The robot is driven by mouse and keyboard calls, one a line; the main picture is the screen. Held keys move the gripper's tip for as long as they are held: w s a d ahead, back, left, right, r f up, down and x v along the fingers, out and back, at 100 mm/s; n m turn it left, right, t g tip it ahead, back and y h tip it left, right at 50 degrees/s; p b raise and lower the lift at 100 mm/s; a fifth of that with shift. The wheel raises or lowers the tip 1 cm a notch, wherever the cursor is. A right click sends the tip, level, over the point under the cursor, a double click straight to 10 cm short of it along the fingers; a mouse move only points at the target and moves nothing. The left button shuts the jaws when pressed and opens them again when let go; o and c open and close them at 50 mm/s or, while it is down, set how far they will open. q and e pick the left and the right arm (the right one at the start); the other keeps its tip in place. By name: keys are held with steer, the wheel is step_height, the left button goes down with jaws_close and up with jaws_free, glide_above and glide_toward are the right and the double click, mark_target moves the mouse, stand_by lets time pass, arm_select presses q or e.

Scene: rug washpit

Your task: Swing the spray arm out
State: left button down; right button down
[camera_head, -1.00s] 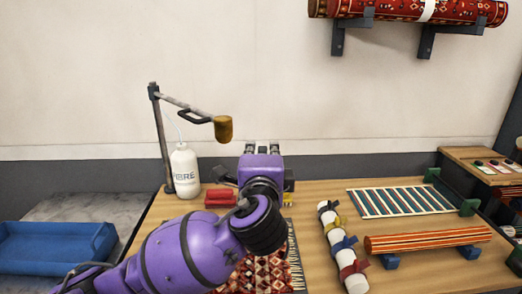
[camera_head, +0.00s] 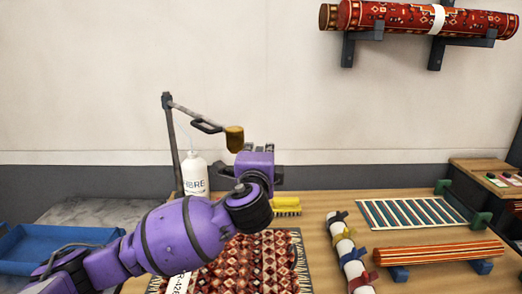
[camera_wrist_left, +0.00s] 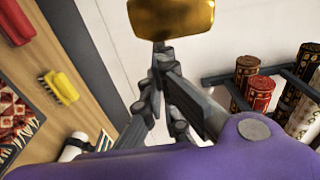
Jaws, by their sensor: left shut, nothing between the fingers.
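The spray arm (camera_head: 190,112) is a thin grey bar with a dark loop handle (camera_head: 207,126). It reaches right from the top of a dark upright post (camera_head: 172,140) and ends in a brass-coloured spray head (camera_head: 235,139). My left gripper (camera_head: 259,148) is just right of the spray head in the head view, its fingers pointing away toward the wall. In the left wrist view the fingers (camera_wrist_left: 155,72) are together and empty, with the spray head (camera_wrist_left: 170,18) just beyond their tips. I cannot tell whether they touch. My right gripper is not in view.
A white bottle (camera_head: 194,175) stands by the post. A yellow brush (camera_head: 286,206) and patterned rug (camera_head: 265,255) lie on the wooden table (camera_head: 318,207). A blue tray (camera_head: 45,248) is at left. Rolled rugs (camera_head: 425,18) rest on wall brackets.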

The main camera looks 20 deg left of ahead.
arm_select(q)
steer(key=s+a, duration=0.1)
steer(key=s+a+m+h, duration=0.1)
steer(key=s, duration=0.1)
steer(key=s+a+h, duration=0.1)
steer(key=shift+s, duration=0.4)
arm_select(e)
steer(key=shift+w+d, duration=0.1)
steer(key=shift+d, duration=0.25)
arm_select(q)
steer(key=shift+a, duration=0.15)
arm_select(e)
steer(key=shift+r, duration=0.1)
arm_select(q)
steer(key=shift+w, duration=0.1)
